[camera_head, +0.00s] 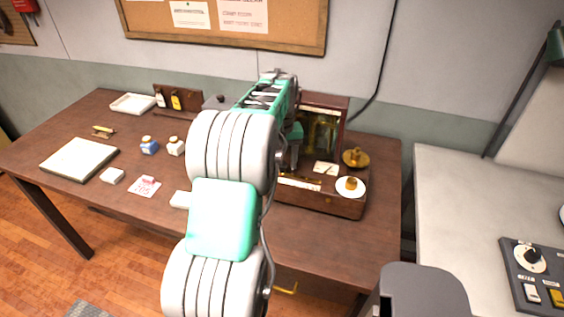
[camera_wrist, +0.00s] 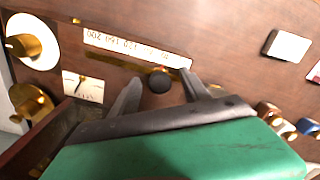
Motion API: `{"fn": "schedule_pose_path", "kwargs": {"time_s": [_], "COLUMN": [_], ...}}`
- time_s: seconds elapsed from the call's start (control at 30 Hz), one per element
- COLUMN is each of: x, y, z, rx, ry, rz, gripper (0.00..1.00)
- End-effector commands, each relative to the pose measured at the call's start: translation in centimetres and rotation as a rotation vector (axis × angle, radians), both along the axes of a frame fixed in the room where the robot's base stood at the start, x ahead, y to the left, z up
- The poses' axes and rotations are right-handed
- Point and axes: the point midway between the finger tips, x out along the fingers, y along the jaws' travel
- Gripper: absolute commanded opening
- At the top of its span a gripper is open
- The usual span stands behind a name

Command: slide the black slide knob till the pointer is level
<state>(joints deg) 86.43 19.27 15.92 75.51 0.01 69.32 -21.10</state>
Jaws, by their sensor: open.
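The black slide knob (camera_wrist: 159,83) sits at the lower edge of a white numbered strip (camera_wrist: 125,44) on the wooden scale base, toward the strip's right end in the wrist view. My gripper (camera_wrist: 160,77) is open, with one fingertip on each side of the knob; contact cannot be told. A small white dial card (camera_wrist: 88,92) with a thin dark pointer lies to the left; its exact tilt is hard to read. In the head view my arm hides the knob, while the strip (camera_head: 300,183) and the dial card (camera_head: 325,168) show.
A white plate (camera_head: 343,192) with a brass weight and a brass pan (camera_head: 363,162) stand at the scale's right. The glass-fronted wooden case (camera_head: 342,112) rises behind. Jars, a notebook (camera_head: 80,159) and cards lie on the table's left side.

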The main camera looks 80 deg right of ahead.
Motion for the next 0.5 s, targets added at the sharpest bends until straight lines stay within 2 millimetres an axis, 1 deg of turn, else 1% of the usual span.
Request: {"fn": "schedule_pose_path", "kwargs": {"time_s": [0.37, 0.5], "x": [0.00, 0.00], "y": [-0.01, -0.02], "z": [0.06, 0.98], "rx": [0.000, -0.001], "ry": [0.000, 0.000], "rz": [0.000, 0.000], "gripper": [0.55, 0.55]}}
